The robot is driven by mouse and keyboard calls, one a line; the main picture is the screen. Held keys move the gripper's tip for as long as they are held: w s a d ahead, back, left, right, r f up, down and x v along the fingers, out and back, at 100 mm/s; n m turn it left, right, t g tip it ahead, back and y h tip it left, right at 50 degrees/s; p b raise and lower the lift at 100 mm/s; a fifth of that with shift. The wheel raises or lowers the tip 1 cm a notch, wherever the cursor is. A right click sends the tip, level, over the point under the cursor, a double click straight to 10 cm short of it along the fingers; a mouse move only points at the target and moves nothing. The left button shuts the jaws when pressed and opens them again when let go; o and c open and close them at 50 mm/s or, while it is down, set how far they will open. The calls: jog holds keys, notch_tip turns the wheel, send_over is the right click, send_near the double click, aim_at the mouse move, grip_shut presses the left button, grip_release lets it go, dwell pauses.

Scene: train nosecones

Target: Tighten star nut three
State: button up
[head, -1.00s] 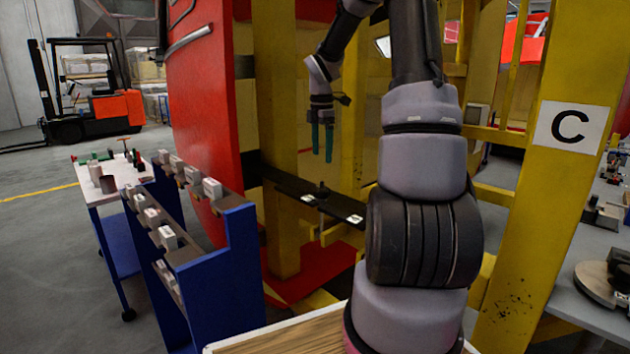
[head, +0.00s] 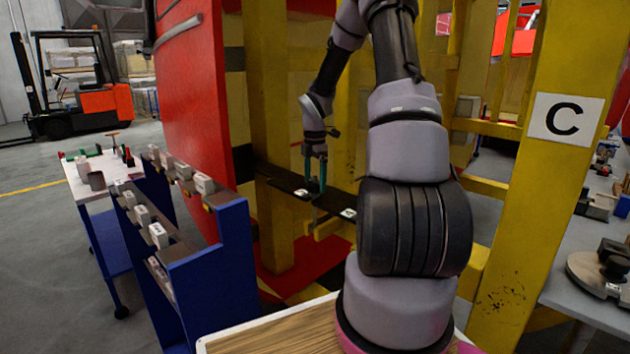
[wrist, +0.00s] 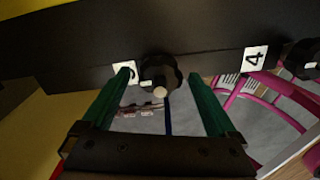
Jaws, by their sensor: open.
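A black star nut (wrist: 158,72) with a pale round tip sits on the dark bar (wrist: 60,50) in the wrist view. A white label (wrist: 124,71) beside it is partly covered by my left finger, so its number is not clear. My gripper (wrist: 160,80) is open, with one green finger on each side of this nut; contact is not visible. Another star nut (wrist: 300,57) stands at the right, beside the label marked 4 (wrist: 255,58). In the head view my gripper (head: 315,178) is down at the dark bar (head: 270,174), and its fingers hide the nut.
Yellow posts (head: 270,120) and a red panel (head: 195,110) surround the bar. A yellow post marked C (head: 530,200) stands at right. A blue rack (head: 225,270) with white labelled blocks and a white-topped cart (head: 85,185) stand at left.

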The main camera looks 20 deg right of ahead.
jog(key=c, duration=1.4)
